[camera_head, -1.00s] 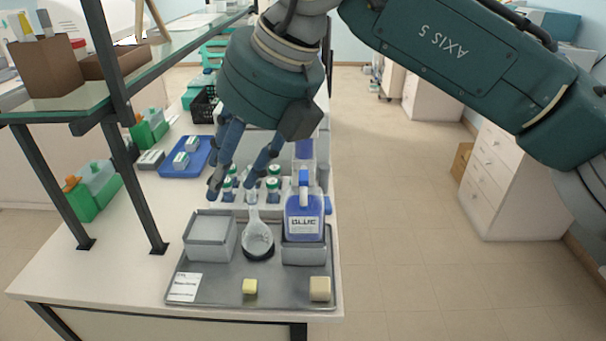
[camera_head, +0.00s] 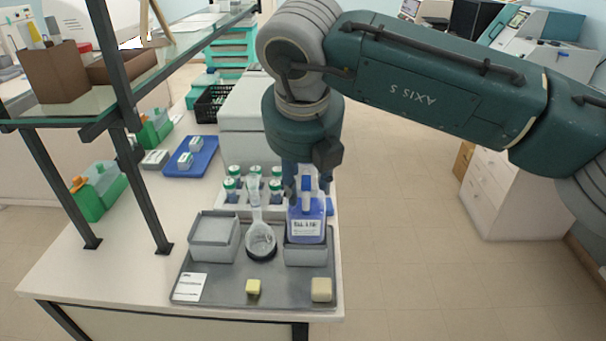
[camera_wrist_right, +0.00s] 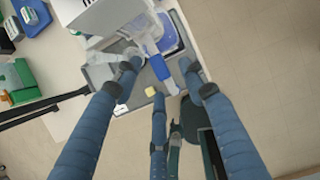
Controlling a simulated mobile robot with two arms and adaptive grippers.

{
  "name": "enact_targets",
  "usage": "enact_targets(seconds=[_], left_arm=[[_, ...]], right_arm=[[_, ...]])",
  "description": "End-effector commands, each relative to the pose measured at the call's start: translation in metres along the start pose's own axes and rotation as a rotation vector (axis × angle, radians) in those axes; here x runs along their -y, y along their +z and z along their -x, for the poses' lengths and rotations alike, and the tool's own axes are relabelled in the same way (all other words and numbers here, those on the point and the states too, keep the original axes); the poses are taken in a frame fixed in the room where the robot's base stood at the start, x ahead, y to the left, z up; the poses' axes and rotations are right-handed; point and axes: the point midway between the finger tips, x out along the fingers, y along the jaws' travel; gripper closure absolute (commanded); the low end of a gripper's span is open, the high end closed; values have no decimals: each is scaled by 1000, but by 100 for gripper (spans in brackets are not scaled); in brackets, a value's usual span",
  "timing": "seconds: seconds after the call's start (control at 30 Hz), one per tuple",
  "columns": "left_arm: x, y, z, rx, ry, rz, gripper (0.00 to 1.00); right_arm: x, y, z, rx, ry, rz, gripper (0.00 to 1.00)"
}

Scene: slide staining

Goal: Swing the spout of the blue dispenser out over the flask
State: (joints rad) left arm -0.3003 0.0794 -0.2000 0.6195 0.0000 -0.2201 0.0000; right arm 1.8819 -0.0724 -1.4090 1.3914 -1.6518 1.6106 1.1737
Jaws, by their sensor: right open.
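The blue dispenser (camera_head: 306,228), a clear bottle of blue liquid with a white label, stands upright in a grey holder on the tray. Its blue pump head (camera_head: 306,190) is on top; which way the spout points is hard to tell. The flask (camera_head: 261,240), clear and long-necked, stands just left of it on a dark ring. My right gripper (camera_head: 308,182) points down at the dispenser's top, open. In the right wrist view its blue fingers (camera_wrist_right: 168,80) are spread around the pump head (camera_wrist_right: 157,67), with no clear contact. My left gripper is out of view.
The grey tray (camera_head: 225,291) also holds a lidded grey box (camera_head: 213,236), a yellow cube (camera_head: 253,287) and a beige block (camera_head: 321,290). A rack of green-capped bottles (camera_head: 254,176) stands behind. A shelf post (camera_head: 148,190) rises at the left.

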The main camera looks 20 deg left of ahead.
Motion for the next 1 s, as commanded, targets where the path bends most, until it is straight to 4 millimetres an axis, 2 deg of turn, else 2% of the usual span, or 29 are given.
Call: enact_targets(seconds=[0.37,0.57,1.0], left_arm=[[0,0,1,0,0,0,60],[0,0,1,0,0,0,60],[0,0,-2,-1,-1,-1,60]], right_arm=[[-1,0,-6,1,2,1,60],[-1,0,-6,0,1,1,100],[1,0,-7,-1,-5,-10,100]])
